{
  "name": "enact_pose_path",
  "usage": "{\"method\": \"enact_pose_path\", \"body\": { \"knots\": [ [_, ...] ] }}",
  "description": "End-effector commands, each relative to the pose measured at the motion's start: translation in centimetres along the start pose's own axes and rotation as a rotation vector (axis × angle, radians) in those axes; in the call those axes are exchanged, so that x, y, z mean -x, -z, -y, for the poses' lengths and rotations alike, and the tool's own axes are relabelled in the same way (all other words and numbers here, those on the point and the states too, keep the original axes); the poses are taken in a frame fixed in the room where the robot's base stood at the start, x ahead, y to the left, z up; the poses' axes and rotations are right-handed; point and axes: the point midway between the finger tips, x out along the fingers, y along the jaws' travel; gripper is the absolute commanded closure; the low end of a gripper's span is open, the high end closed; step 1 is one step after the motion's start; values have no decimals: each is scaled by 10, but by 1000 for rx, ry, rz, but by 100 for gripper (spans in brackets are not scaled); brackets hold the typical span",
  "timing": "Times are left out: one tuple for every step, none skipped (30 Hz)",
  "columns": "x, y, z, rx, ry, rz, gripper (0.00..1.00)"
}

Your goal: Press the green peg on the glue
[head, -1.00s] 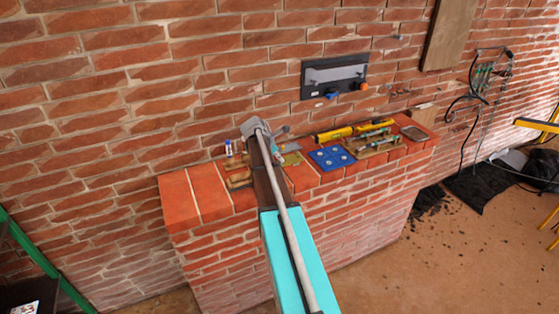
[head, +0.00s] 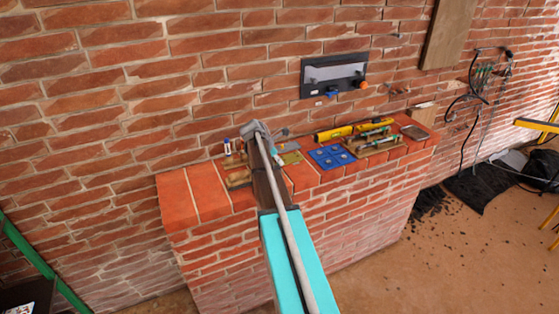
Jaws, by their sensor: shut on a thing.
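A dark panel (head: 318,89) with a pale grey strip (head: 336,74) is fixed to the brick wall; I cannot make out glue on it. A blue peg (head: 332,91) and an orange peg (head: 363,85) show along its lower edge. My gripper (head: 280,150) is over the brick ledge, below and left of the panel and apart from it. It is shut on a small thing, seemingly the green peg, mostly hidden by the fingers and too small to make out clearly.
The brick ledge (head: 208,190) carries a blue plate (head: 322,161), a yellow level (head: 333,134), a wooden tray (head: 352,149) with tools, and small bottles (head: 228,147) left of my gripper. A wooden board (head: 449,35) is on the wall at right.

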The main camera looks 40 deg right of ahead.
Motion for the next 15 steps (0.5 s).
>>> {"method": "enact_pose_path", "body": {
  "knots": [
    [-6, 4, 0, 0, 0, 0, 100],
    [-8, 5, 0, 0, 0, 0, 100],
    [-10, 7, 0, 0, 0, 0, 100],
    [-12, 8, 0, 0, 0, 0, 100],
    [-14, 9, 0, 0, 0, 0, 100],
    [-16, 11, 0, 0, 0, 0, 100],
    [-18, 12, 0, 0, 0, 0, 100],
    [-20, 13, 0, 1, 0, 0, 100],
    [-22, 15, 0, 1, 0, 0, 100],
    [-24, 16, 0, 1, 0, 0, 100],
    [-25, 17, 0, 1, 0, 0, 100],
    [-28, 18, 0, 1, -1, 0, 100],
    [-29, 19, 0, 1, -1, 0, 100],
    [-30, 20, 0, 1, 0, 0, 100],
    [-32, 22, 0, 1, -1, 0, 100]
  ]
}}
